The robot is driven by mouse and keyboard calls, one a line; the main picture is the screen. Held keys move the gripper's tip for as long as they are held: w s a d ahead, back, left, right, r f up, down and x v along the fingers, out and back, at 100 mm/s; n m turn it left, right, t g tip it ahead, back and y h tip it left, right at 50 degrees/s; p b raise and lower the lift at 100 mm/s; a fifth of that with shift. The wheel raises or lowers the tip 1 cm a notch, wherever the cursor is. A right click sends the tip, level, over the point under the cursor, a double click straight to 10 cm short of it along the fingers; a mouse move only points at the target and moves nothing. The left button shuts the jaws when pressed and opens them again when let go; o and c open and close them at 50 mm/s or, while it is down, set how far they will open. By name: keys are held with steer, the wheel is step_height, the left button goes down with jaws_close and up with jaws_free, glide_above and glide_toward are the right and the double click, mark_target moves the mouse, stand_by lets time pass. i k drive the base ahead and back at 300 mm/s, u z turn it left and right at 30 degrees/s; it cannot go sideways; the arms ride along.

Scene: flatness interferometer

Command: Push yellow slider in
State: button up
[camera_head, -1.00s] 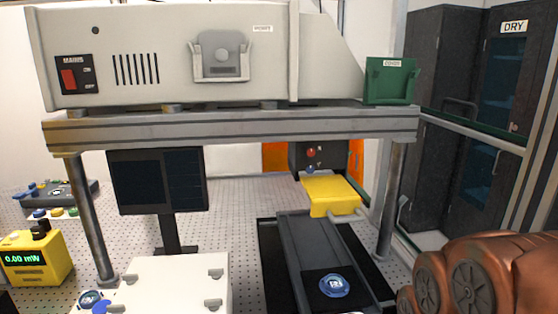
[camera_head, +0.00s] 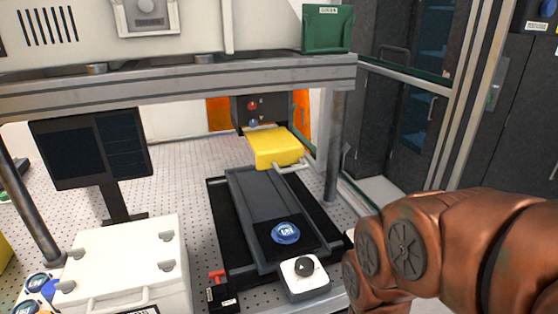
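The yellow slider (camera_head: 275,148) is a block with a pale handle at its front right. It sits at the far end of a dark grey rail (camera_head: 245,190), under the raised bench and in front of a dark box (camera_head: 260,112) with a red and a blue knob. My copper-coloured arm comes in from the right, nearer to me than the slider and apart from it in the picture. The gripper's fingertips do not show, so I cannot see its opening.
A blue round part (camera_head: 285,233) lies on the rail's near end. A white block with a black knob (camera_head: 304,277) stands before it. A bench leg (camera_head: 337,150) stands right of the slider. A white case (camera_head: 120,268) and a monitor (camera_head: 90,150) are on the left.

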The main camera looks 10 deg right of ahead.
mark_target(276, 148)
steer(key=z, duration=0.2)
steer(key=k, duration=0.6)
steer(key=z, duration=0.6)
steer(key=k, duration=0.55)
steer(key=u, duration=1.05)
steer(key=i, duration=0.95)
steer(key=u, duration=0.65)
